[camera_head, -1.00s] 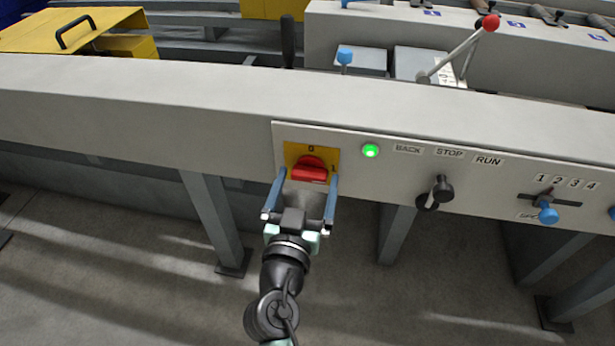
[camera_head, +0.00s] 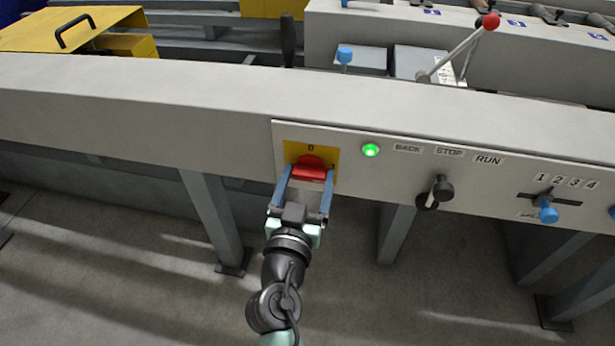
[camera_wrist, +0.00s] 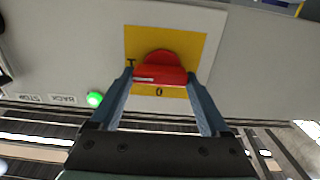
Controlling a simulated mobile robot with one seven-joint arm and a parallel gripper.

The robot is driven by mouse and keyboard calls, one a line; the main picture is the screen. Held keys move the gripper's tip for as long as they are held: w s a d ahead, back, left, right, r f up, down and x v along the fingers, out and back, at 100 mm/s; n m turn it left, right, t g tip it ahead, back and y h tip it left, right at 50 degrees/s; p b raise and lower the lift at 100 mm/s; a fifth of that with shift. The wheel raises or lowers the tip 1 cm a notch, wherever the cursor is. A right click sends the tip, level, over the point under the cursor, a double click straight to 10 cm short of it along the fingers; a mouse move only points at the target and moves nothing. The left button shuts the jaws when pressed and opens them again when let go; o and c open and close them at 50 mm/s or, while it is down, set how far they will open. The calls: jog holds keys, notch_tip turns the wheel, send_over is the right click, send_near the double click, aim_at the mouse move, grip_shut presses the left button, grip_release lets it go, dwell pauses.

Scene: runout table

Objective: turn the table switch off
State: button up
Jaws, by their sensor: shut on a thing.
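The table switch is a red rotary knob (camera_head: 309,168) on a yellow plate (camera_head: 297,149) marked 0 and 1, on the front panel of the table. In the wrist view the red knob (camera_wrist: 160,70) sits in front of the yellow plate (camera_wrist: 198,45), its handle lying across the picture. My gripper (camera_head: 306,180) has its two blue fingers on either side of the knob and is shut on it. The wrist view shows the fingertips (camera_wrist: 160,80) at the knob's two ends. A green lamp (camera_head: 370,150) right of the switch is lit.
To the right on the panel are a black knob (camera_head: 443,190) under BACK, STOP and RUN labels, and a blue-knobbed slider (camera_head: 547,213) beside numbers. A red-tipped lever (camera_head: 490,21) and a blue knob (camera_head: 344,55) stand above. Below the table are legs (camera_head: 212,220) and open floor.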

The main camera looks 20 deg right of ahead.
jog(key=shift+n, duration=0.3)
jog(key=n, duration=0.4)
jog(key=shift+a, duration=0.1)
jog(key=n, duration=0.5)
jog(key=shift+w+p, duration=0.1)
jog(key=shift+p, duration=0.2)
jog(key=n+p, duration=0.1)
jog(key=n, duration=0.3)
jog(key=shift+a, duration=0.15)
jog(key=shift+f+n+p, duration=0.15)
jog(key=shift+n+p, duration=0.5)
jog(key=shift+n, duration=1.45)
jog(key=o, duration=1.2)
jog(key=shift+a, duration=0.1)
